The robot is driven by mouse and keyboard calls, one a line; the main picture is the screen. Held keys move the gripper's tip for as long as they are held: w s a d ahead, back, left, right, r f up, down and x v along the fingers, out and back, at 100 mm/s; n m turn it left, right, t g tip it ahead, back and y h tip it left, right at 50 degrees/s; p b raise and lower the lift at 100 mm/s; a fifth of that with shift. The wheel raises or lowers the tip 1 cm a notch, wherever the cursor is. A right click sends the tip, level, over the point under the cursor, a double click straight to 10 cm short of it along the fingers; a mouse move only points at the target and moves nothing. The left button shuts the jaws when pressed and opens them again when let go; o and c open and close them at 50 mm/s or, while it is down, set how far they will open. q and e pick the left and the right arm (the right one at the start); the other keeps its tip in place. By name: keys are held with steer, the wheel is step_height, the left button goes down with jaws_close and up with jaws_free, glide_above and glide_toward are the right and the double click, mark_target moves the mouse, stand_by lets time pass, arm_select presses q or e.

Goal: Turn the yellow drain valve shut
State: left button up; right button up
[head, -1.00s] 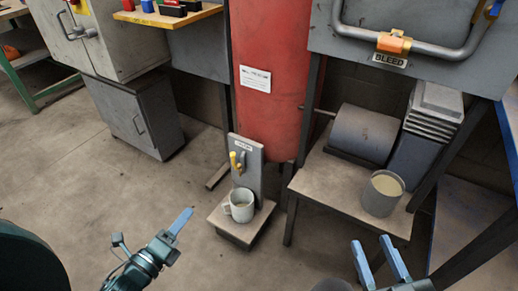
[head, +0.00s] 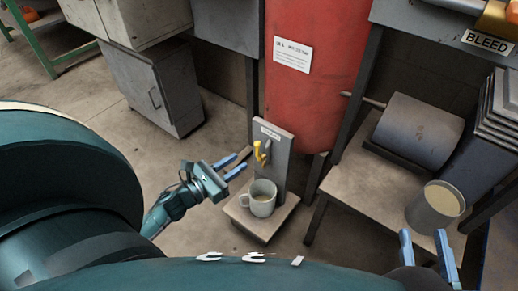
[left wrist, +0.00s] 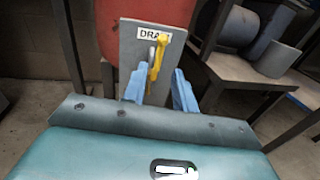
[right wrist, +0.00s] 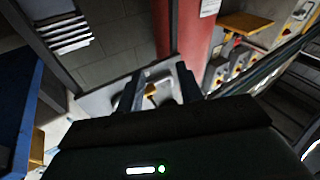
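The yellow drain valve handle (head: 261,152) is on a small grey upright panel (head: 280,141) in front of the red tank. In the left wrist view the handle (left wrist: 157,57) hangs down, slightly slanted, under a DRAIN label. My left gripper (head: 232,165) is open, just left of the handle in the head view. In the left wrist view its blue fingers (left wrist: 160,90) are apart, with the handle's lower end in line between them; I see no contact. My right gripper (head: 425,250) is open and empty at the lower right, far from the drain valve.
A mug (head: 262,199) with liquid stands on the low stand (head: 281,212) below the valve, close to my left gripper. A grey container (head: 434,210) stands on the right bench (head: 358,186). A BLEED label (head: 487,41) is at upper right. The floor on the left is open.

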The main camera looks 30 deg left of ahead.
mark_target(258, 149)
arm_select(q)
steer(key=b+x, duration=0.1)
steer(key=x, duration=0.8)
steer(key=shift+f, duration=0.1)
steer(key=shift+c, duration=0.6)
jaws_close()
